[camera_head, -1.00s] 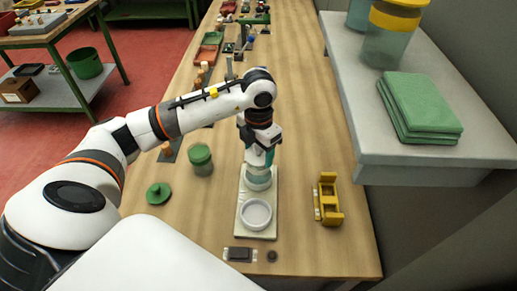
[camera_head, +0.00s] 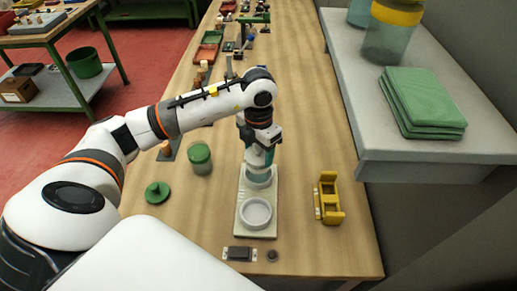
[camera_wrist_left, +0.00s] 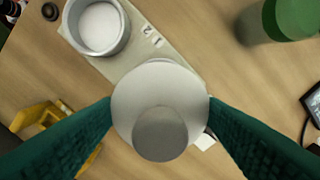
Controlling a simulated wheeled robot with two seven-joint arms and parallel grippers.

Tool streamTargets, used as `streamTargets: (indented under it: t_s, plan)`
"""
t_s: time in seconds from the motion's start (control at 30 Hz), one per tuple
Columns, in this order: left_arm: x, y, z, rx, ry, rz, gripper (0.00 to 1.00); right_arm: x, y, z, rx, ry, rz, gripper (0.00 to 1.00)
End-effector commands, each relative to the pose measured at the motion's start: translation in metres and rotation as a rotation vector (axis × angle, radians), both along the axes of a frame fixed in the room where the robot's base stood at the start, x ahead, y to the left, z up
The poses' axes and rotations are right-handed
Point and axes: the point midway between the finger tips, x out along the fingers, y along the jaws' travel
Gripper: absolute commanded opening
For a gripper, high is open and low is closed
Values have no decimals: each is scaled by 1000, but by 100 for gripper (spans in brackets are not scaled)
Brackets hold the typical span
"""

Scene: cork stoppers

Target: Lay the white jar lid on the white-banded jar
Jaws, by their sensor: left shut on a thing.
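My left gripper (camera_head: 260,163) is shut on the white jar lid (camera_wrist_left: 183,88), a round pale disc with a grey knob (camera_wrist_left: 160,134) facing the wrist camera. The two teal fingers show on either side of it in the left wrist view. In the head view the gripper points down over the far end of a pale board (camera_head: 242,204). A white round rim (camera_head: 259,183) shows just under the fingers there. I cannot tell whether the lid touches it, and any white-banded jar below is mostly hidden. My right gripper is not in view.
An open white round holder (camera_head: 256,213) is on the board's near end. A green-banded jar (camera_head: 200,160) and green lid (camera_head: 158,192) stand left. A yellow bracket (camera_head: 330,198) is right. A shelf (camera_head: 430,150) with folded green cloths (camera_head: 425,100) overhangs the right side.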

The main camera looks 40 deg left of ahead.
Motion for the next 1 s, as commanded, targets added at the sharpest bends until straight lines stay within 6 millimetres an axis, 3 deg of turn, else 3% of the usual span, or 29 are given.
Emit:
streamTargets:
  t_s: [0.27,0.3,0.43,0.77,1.0]
  plan:
    - [0,0,0,0,-1,0,42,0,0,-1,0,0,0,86]
    - [0,0,0,0,-1,0,70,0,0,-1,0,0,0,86]
    - [0,0,0,0,-1,0,89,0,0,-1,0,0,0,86]
    - [0,0,1,1,-1,0,89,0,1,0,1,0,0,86]
    - [0,0,15,1,-2,0,89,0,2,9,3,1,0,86]
